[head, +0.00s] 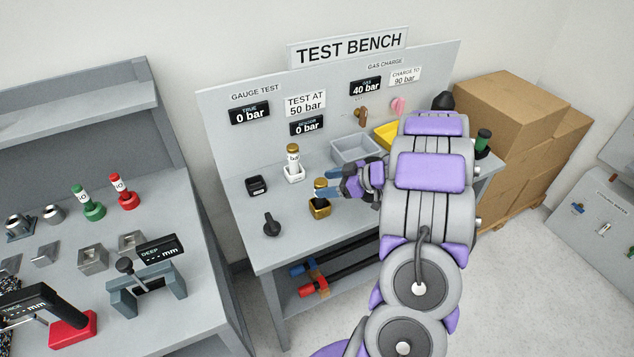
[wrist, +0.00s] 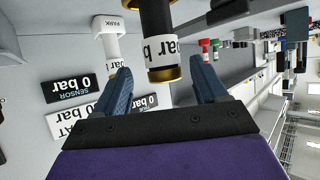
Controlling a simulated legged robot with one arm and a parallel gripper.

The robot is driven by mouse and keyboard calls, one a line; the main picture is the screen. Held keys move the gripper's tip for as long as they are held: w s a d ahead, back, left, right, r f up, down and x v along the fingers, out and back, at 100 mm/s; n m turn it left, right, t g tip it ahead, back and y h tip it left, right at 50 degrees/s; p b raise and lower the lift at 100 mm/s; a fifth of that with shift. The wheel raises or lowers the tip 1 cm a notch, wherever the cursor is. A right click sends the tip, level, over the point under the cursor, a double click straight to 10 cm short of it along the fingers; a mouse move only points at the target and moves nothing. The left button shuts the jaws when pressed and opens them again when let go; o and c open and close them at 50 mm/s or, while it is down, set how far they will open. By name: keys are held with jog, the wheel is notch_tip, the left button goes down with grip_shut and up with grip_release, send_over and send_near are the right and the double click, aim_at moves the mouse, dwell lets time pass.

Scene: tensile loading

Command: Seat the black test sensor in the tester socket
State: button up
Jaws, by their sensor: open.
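The black sensor (head: 321,194) has a gold top and a white band. It stands upright in a brass-coloured holder (head: 320,209) on the test bench. In the wrist view, the black sensor (wrist: 158,20) shows its white "bar" label and gold rim. My gripper (head: 328,182) is open, with its blue fingers (wrist: 163,72) on either side of the sensor's gold end, apart from it. A black square socket (head: 257,186) sits empty-looking at the bench's left; I cannot read a label on it.
A white sensor (head: 293,156) stands in the white PARK holder (head: 294,174) behind the brass one. A black knob (head: 271,224) is at the front left. Grey (head: 355,151) and yellow (head: 386,135) bins stand by the back panel. Bare bench top lies between the sockets.

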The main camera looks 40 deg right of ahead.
jog(key=p+v, duration=0.2)
jog(key=v, duration=0.4)
jog(key=w+d+r+m+h, duration=0.1)
jog(key=w+d+r+h, duration=0.3)
jog(key=w+r+h, duration=0.4)
jog(key=s+a+r+m+g+h, duration=0.2)
jog(key=a+r+m+h, duration=0.25)
jog(key=r, duration=0.55)
jog(key=s+a+f+g+y, duration=0.3)
jog(key=s+a+g, duration=0.2)
jog(key=s+a, duration=1.1)
jog(key=s+a+f+g+y, duration=0.3)
jog(key=s+a+f+g, duration=0.1)
jog(key=s+a, duration=1.2)
jog(key=shift+a+m+g, duration=0.35)
jog(key=shift+a+g, duration=0.35)
jog(key=shift+a, duration=0.5)
